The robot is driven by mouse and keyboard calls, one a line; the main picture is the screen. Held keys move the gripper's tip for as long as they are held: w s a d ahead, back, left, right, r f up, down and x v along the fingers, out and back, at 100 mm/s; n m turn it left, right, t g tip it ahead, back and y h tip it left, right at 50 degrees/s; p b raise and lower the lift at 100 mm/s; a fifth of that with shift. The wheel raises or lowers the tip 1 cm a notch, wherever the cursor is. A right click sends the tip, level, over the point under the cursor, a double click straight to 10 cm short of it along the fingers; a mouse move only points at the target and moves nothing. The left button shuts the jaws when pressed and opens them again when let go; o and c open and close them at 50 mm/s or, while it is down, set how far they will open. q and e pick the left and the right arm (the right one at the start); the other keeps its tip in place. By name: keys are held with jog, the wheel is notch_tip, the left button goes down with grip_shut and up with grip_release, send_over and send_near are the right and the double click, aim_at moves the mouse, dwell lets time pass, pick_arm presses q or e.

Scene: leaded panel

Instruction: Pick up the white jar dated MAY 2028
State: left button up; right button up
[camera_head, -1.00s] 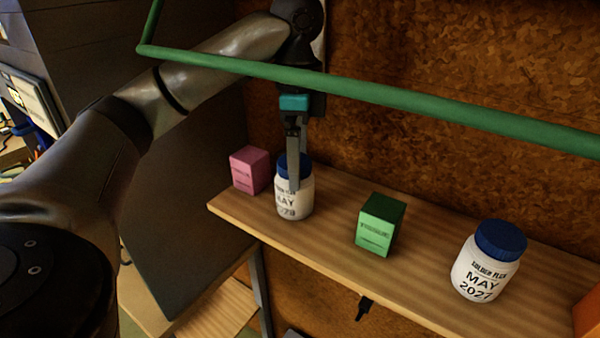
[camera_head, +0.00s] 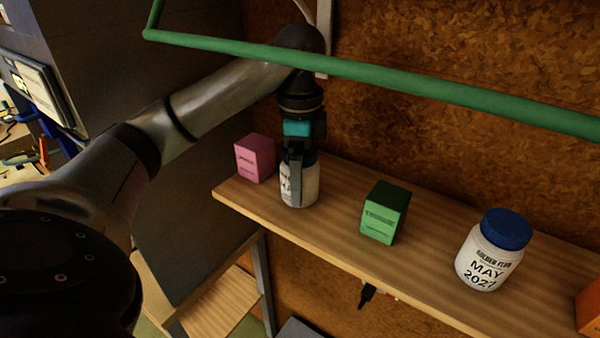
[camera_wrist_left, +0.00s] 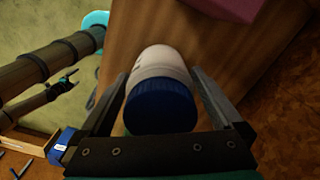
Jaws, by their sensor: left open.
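A white jar (camera_head: 312,187) with a blue cap stands upright at the left part of the wooden shelf; my finger hides most of its label, but the earlier view shows a MAY date ending in what looks like 2028. My left gripper (camera_head: 297,195) is open, pointing down over this jar with one finger in front of it. In the left wrist view the jar (camera_wrist_left: 162,60) lies between the two spread fingers, with a gap on each side. A second white jar (camera_head: 486,265), dated MAY 2027, stands at the right.
A pink box (camera_head: 254,158) stands close to the left of the jar, and a green box (camera_head: 384,213) to its right. A green bar (camera_head: 400,82) crosses above the shelf (camera_head: 335,240). A brown board (camera_head: 470,130) is behind. An orange object (camera_head: 590,308) is at the right edge.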

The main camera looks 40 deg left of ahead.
pick_arm(q)
jog(key=shift+f, duration=0.9)
jog(key=c, duration=1.5)
